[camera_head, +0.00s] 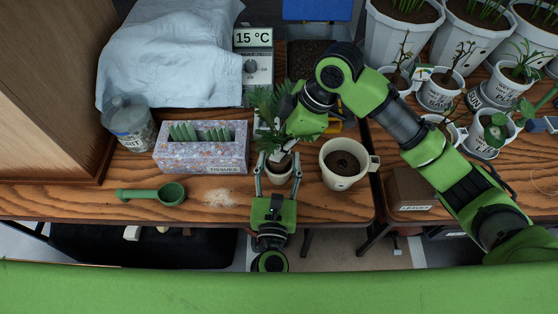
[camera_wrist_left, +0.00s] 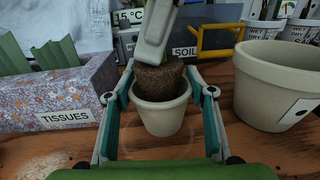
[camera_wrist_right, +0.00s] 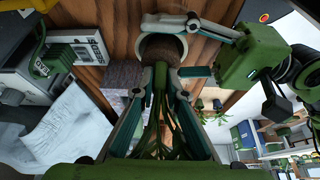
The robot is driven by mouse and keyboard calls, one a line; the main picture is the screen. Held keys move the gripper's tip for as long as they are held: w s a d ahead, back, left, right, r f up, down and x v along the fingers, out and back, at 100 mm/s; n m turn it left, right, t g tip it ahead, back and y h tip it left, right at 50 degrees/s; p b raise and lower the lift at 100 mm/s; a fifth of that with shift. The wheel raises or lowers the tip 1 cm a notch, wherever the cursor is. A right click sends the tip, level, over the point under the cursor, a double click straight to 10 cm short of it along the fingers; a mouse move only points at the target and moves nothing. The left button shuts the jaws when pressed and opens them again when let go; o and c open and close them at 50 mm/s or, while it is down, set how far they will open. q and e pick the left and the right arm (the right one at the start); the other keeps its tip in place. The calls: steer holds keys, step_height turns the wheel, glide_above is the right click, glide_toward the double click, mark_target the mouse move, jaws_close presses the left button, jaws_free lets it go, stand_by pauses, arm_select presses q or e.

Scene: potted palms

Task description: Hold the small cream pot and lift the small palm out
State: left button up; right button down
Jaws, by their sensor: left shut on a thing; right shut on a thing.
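The small cream pot (camera_head: 281,174) stands at the table's front edge, and it also shows in the left wrist view (camera_wrist_left: 161,118). My left gripper (camera_head: 280,165) is shut on it, one finger on each side. The small palm (camera_head: 265,103) is gripped by its stems (camera_wrist_right: 160,95) in my right gripper (camera_wrist_right: 160,76), above the pot. Its brown root ball (camera_wrist_left: 158,80) shows above the pot's rim, with its lower end still inside the pot. My right arm hides part of the palm in the head view.
A larger cream pot (camera_head: 343,166) with soil stands close to the right. The tissue box (camera_head: 203,149) is to the left, with a green scoop (camera_head: 165,193) and spilled grit (camera_head: 220,196) in front. Potted plants crowd the back right.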

steer(key=shift+r, duration=2.5)
arm_select(q)
steer(key=o, duration=1.2)
steer(key=shift+s, duration=0.1)
steer(key=s, duration=0.8)
steer(key=s+a, duration=0.1)
steer(key=s, duration=0.2)
steer(key=shift+s, duration=0.4)
steer(key=shift+f, duration=0.1)
